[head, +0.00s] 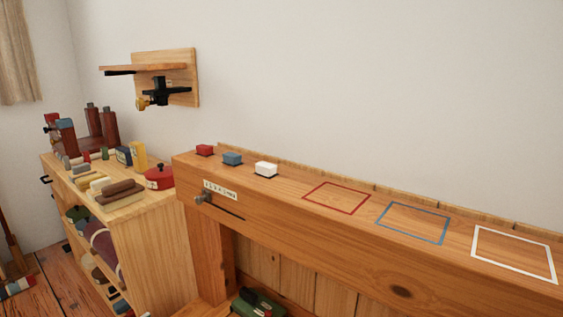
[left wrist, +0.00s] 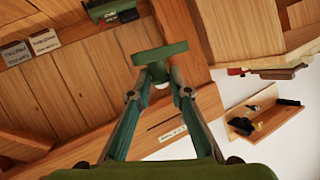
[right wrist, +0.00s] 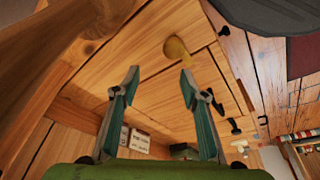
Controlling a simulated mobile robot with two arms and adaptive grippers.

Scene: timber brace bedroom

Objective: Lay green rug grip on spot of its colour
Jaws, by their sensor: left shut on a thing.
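The green rug grip (left wrist: 160,53), a flat green block, is held between the fingertips of my left gripper (left wrist: 160,75) in the left wrist view. That gripper is shut on it, with wooden boards behind. I cannot make out either gripper in the head view. The wooden ledge (head: 330,230) there has red (head: 337,198), blue (head: 412,223) and white (head: 513,254) outlined squares. No green outline shows.
A crowded shelf unit (head: 150,225) stands left, below a wall bracket (head: 178,78). Another green and dark object (left wrist: 112,10) lies near two labels (left wrist: 30,48).

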